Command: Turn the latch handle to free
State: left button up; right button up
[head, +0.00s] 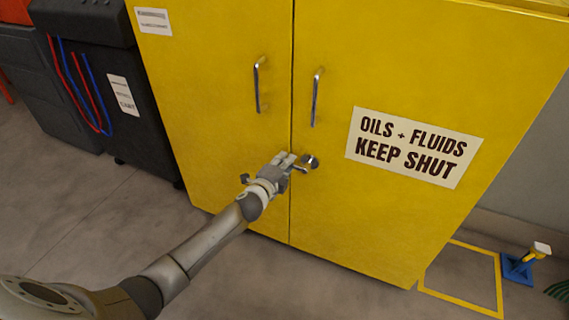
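The latch handle (312,162) is a small metal fitting with a round base on the right door of the yellow cabinet (350,220), close to the seam between the doors. Its short lever points left, toward my gripper. My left gripper (288,162) is at the seam, just left of the latch handle, its fingers reaching the lever's end. I cannot tell whether they touch or grip it. Both cabinet doors are shut. My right gripper is not in view.
Two upright bar pulls, left (257,85) and right (317,97), stand out above the latch. A dark cart (125,120) with red and blue hoses stands left. A blue and yellow object (518,266) lies on the floor at right, beside a yellow floor outline (460,293).

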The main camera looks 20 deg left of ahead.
pick_arm(q)
jog(key=shift+o, duration=1.2)
jog(key=s+r, duration=0.2)
jog(key=s, duration=0.9)
jog(key=shift+s+a+r, duration=0.15)
jog(key=shift+s, duration=0.25)
